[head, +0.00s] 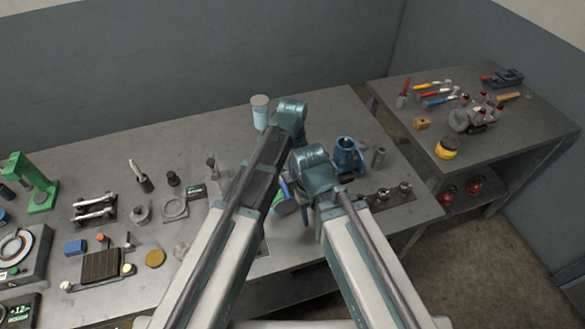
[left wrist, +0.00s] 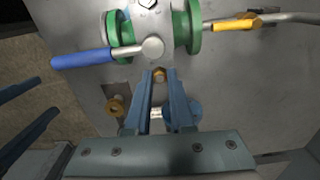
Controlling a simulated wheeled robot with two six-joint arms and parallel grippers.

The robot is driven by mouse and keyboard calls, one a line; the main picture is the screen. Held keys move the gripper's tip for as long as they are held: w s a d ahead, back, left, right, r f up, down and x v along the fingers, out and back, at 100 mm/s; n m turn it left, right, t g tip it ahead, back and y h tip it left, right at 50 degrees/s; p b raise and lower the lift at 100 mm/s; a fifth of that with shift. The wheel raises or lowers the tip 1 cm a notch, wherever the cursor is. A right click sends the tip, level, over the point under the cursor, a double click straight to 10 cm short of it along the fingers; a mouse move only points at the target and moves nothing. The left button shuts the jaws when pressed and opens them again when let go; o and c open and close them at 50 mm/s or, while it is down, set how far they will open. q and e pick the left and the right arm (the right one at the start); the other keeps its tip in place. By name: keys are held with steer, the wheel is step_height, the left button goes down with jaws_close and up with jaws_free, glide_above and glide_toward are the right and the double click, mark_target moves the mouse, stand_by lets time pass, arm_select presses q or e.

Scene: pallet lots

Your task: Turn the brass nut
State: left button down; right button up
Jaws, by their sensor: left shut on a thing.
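The brass nut (left wrist: 159,72) sits between the fingertips of my left gripper (left wrist: 158,80) in the left wrist view. The gripper is shut on it, just below a green-flanged valve (left wrist: 193,27) with a grey body. A blue-handled lever (left wrist: 82,59) reaches left from the valve. In the head view my arms hide most of the valve; a bit of green (head: 285,207) and the blue handle (head: 285,188) show between them. Two dark blue fingers at the left edge of the left wrist view look like my right gripper (left wrist: 46,95), apart and empty.
A yellow-handled lever (left wrist: 235,25) lies right of the valve, and a brass ring (left wrist: 115,106) lies left of my left fingers. In the head view a blue container (head: 347,155) stands right of my arms. Tools and parts crowd the bench (head: 215,135) on the left.

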arm_select(q)
steer(key=c, duration=0.8)
jaws_free()
steer(key=shift+r, duration=0.1)
step_height(320, 180, up, 14)
steer(key=p, duration=1.4)
steer(key=shift+f, duration=0.2)
